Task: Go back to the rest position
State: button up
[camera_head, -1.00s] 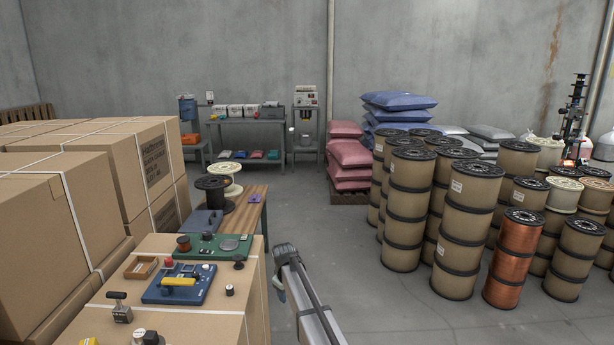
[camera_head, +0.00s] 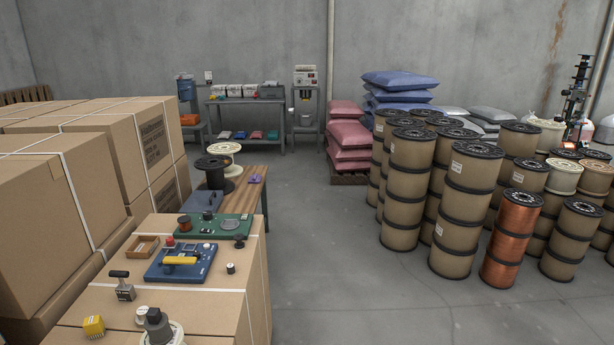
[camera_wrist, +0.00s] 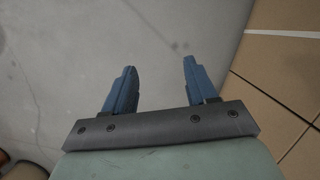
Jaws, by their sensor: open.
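My gripper (camera_wrist: 160,72) shows in the wrist view with its two blue fingers spread apart and nothing between them. It hangs over bare grey floor (camera_wrist: 60,60), with cardboard boxes (camera_wrist: 285,70) close on the right of that view. My arm and gripper are not in the head view now.
A carton (camera_head: 215,312) at the front left bears a blue panel (camera_head: 181,263), a green board (camera_head: 212,227) and small parts. Taller cartons (camera_head: 40,220) stand left. Stacked spools (camera_head: 465,205), one stack copper (camera_head: 510,240), stand right. The floor (camera_head: 340,260) between is clear.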

jog(key=s+d+f+m+g, duration=0.1)
jog(key=s+d+m+g, duration=0.1)
jog(key=s, duration=1.2)
jog(key=s+d+f+m+g, duration=0.1)
jog(key=s+d+f+m, duration=0.1)
jog(key=s, duration=1.2)
jog(key=shift+d+g+y, duration=0.4)
jog(key=shift+s+f, duration=0.1)
